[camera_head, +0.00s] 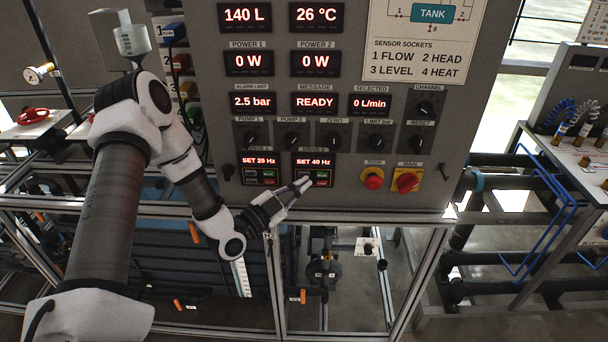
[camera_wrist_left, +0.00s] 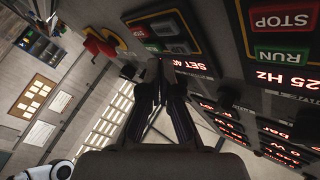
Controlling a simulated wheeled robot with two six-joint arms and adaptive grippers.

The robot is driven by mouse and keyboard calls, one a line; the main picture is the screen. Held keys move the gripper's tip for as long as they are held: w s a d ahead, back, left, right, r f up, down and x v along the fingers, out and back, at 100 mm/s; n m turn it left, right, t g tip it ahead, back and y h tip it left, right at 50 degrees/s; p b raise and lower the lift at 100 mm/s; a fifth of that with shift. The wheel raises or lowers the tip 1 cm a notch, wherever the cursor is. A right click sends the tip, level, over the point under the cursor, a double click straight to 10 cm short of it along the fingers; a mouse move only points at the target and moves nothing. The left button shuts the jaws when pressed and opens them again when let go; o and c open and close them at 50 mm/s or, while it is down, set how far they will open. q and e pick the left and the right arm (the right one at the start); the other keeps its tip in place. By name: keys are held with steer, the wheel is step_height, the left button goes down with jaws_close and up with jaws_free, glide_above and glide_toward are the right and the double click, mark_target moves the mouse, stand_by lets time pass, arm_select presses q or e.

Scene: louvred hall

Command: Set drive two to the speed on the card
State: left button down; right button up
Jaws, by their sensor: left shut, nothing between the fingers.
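The drive two unit (camera_head: 313,165) sits low on the grey panel; its red display reads SET 40 Hz. Below its display is a small keypad. My left gripper (camera_head: 305,184) is shut and empty, its fingertips at the lower left of this keypad. In the left wrist view the shut fingertips (camera_wrist_left: 163,72) are close to the drive two unit (camera_wrist_left: 168,32); I cannot tell whether they touch it. The drive one unit (camera_head: 259,168), to the left, reads SET 25 Hz. I cannot make out a card giving a speed. My right gripper is not in view.
A red stop button (camera_head: 373,178) and a red main switch (camera_head: 407,181) on yellow are right of drive two. A row of black knobs (camera_head: 292,136) is above. The message display (camera_head: 315,102) reads READY. A metal frame rail runs below the panel.

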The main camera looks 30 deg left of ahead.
arm_select(q)
steer(key=s+d, duration=0.1)
steer(key=s, duration=0.2)
steer(key=s+d, duration=0.1)
steer(key=shift+s+d, duration=0.15)
steer(key=shift+d, duration=0.15)
stand_by(2.7)
